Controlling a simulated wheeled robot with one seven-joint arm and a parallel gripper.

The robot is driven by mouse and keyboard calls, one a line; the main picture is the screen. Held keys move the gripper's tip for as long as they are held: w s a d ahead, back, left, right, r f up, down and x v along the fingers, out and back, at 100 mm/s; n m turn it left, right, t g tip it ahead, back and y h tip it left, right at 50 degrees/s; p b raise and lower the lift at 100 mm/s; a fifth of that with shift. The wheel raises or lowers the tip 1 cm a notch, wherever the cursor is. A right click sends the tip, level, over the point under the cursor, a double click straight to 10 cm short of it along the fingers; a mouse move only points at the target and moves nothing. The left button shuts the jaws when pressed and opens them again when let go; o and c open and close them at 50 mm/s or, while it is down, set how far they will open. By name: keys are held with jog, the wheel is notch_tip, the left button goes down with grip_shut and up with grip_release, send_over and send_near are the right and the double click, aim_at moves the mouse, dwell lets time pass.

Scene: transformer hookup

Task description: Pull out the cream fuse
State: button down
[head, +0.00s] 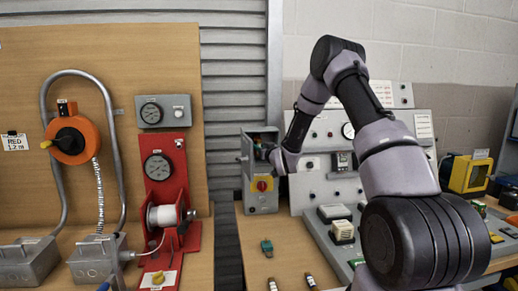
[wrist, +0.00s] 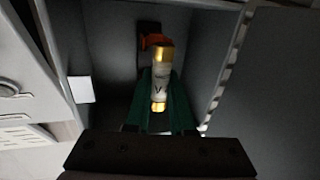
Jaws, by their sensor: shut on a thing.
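The cream fuse (wrist: 159,82) shows in the wrist view, a pale cylinder with gold end caps, inside a grey box. My gripper (wrist: 160,98) has its green fingers on both sides of the fuse and is shut on it. An orange-red clip (wrist: 153,40) is at the fuse's far end; I cannot tell whether the fuse still touches it. In the head view the grey fuse box (head: 262,202) stands open on the bench, with a red and yellow switch (head: 262,184) on its front. My gripper reaches into the box there, and the fuse is hidden.
The box's side walls (wrist: 230,70) stand close on both sides of my gripper. A green part (head: 267,247) and small fuse-like cylinders (head: 310,281) lie on the bench in front. A sloped grey control panel (head: 330,240) is right of the box.

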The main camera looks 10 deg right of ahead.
jog(key=shift+s, duration=2.5)
